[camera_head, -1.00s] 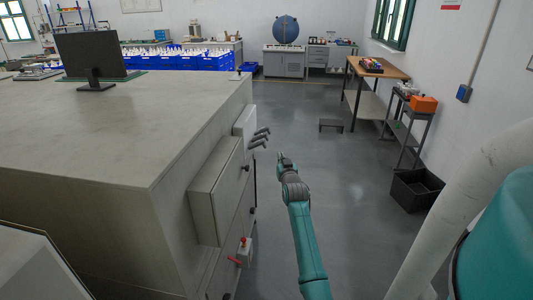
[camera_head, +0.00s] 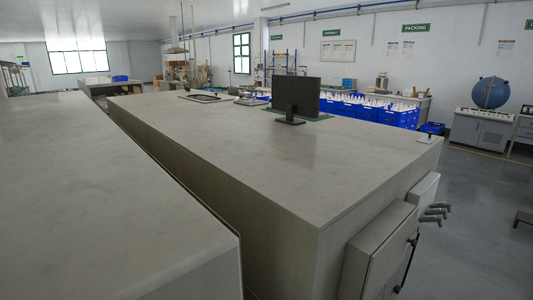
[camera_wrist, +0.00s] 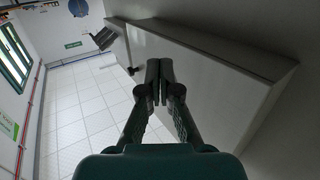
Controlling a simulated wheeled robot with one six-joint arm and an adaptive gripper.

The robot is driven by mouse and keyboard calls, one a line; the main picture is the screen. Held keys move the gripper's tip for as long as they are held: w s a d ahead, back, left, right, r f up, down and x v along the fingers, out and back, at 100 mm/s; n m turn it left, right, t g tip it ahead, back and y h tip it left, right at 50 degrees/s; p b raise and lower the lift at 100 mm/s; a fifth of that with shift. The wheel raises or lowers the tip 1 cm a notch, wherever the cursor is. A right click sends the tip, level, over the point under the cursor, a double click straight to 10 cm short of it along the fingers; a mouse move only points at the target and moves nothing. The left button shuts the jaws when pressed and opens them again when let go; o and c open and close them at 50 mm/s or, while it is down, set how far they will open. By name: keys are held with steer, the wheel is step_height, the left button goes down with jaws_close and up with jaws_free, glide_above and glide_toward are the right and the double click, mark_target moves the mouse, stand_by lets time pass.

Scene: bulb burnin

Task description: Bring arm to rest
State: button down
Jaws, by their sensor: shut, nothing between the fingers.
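My gripper (camera_wrist: 159,82) shows in the wrist view, its two dark fingers closed together with nothing between them. In the head view my arm and gripper are out of the picture. The cabinet (camera_head: 378,250) shows there at the lower right.
A large bench (camera_head: 250,150) bears a black monitor (camera_head: 297,93). Dark handle-like parts (camera_head: 435,213) stick out from its side. Another grey surface (camera_head: 90,190) fills the near left. Blue crates (camera_head: 370,110) stand behind. Open floor (camera_head: 470,200) lies at the right.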

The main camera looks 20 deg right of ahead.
steer(key=s+a+f+n+t+y, duration=0.1)
steer(key=s+a+y, duration=0.1)
steer(key=s+a, duration=0.45)
steer(key=s+a+f+n+y, duration=0.1)
steer(key=s+a, duration=0.2)
steer(key=a, duration=0.6)
steer(key=s+a+f+n+t+y, duration=0.15)
steer(key=s+a, duration=0.25)
steer(key=a, duration=0.4)
steer(key=s+a+r+n+y, duration=0.1)
steer(key=s+a+r+y, duration=0.1)
steer(key=s, duration=0.4)
steer(key=s+a+r+n+y, duration=0.1)
steer(key=s+a+r+y, duration=0.1)
steer(key=s+a+r, duration=0.3)
steer(key=s+a+r+n+g+y, duration=0.1)
steer(key=s+a+r, duration=0.3)
steer(key=s, duration=0.5)
steer(key=shift+a+r+n+y, duration=0.25)
steer(key=shift+a+n+y, duration=0.25)
steer(key=shift+a, duration=0.3)
steer(key=shift+s, duration=0.1)
